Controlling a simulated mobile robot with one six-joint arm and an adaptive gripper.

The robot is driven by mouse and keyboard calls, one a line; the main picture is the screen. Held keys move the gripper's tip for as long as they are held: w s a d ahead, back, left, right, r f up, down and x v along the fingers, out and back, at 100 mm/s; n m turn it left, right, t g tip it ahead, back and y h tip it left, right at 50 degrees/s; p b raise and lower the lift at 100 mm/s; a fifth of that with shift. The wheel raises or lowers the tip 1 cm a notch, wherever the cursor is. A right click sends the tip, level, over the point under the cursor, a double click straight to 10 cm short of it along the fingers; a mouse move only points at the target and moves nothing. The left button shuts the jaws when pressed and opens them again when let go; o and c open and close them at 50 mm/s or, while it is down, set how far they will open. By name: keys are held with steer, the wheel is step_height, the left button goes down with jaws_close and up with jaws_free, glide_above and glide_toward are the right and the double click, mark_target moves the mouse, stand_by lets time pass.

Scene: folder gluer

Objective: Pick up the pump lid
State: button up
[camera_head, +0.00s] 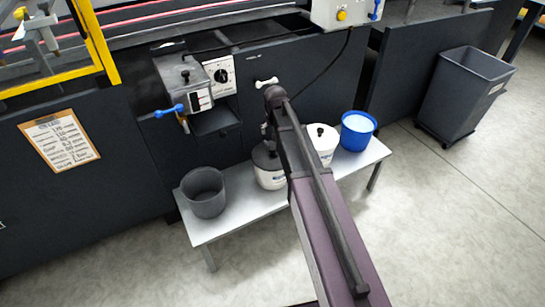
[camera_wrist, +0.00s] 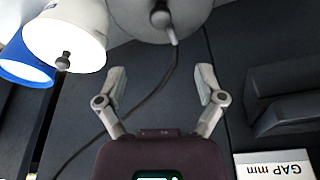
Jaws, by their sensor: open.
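A round grey lid with a knob, which looks like the pump lid, sits on a white pot (camera_head: 270,180) on the bench. In the head view the lid (camera_head: 264,157) is partly covered by my arm. In the wrist view the lid (camera_wrist: 135,18) is at the top centre, cut off by the frame edge, with a dark hose running down from its fitting. My gripper (camera_wrist: 160,78) is open and empty, with the lid beyond its fingertips and apart from them. In the head view my arm hides most of the gripper.
A second white pot with a black-knobbed lid (camera_head: 321,135) and a blue bucket (camera_head: 357,138) stand on the bench (camera_head: 235,222), right of the lid. A grey empty bucket (camera_head: 205,195) stands left. The dark machine front (camera_head: 290,75) rises behind. A bin (camera_head: 462,95) stands at right.

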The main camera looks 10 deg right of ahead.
mark_target(272, 148)
steer(key=shift+b+x, duration=4.1)
steer(key=shift+x, duration=0.2)
steer(key=shift+f, duration=0.1)
steer(key=shift+b+x, duration=2.5)
steer(key=shift+x, duration=0.05)
steer(key=shift+s, duration=0.1)
jaws_close()
